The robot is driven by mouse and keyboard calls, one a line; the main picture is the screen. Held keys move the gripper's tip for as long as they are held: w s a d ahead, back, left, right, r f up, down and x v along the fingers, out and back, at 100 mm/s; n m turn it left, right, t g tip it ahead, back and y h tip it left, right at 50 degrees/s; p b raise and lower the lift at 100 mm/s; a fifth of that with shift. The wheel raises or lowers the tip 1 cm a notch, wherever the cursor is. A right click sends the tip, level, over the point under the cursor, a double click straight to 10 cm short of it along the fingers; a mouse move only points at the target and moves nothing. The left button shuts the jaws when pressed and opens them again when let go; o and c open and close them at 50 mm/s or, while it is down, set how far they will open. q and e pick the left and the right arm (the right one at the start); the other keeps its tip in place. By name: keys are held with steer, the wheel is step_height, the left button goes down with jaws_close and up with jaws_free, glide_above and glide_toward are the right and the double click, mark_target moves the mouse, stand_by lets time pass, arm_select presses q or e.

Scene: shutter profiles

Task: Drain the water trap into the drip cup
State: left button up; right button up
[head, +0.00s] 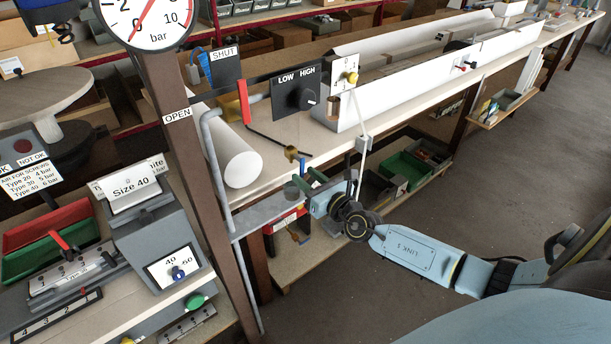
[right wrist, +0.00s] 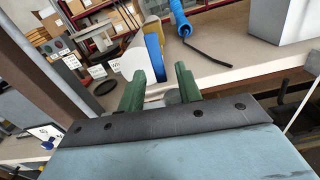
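My right gripper (head: 304,182) is at the front edge of the bench, beside the vertical pipe. Its two green fingers stand apart in the right wrist view (right wrist: 159,88). A small grey round piece (right wrist: 173,97) shows between or just beyond them; I cannot tell whether they touch it. A brass fitting (head: 291,154) with a blue part (head: 303,168) hangs just above the fingers at the bench edge, perhaps the water trap. I cannot make out the drip cup for certain. My left gripper is not in view.
The grey pipe (head: 213,160) and brown post (head: 185,130) stand left of the gripper. A red lever (head: 243,102) and the LOW/HIGH switch panel (head: 297,91) are above the bench. A white roll (head: 242,168) lies on it. Green bins (head: 405,170) are underneath. The floor at right is clear.

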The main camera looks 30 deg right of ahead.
steer(key=shift+w, duration=0.5)
jaws_close()
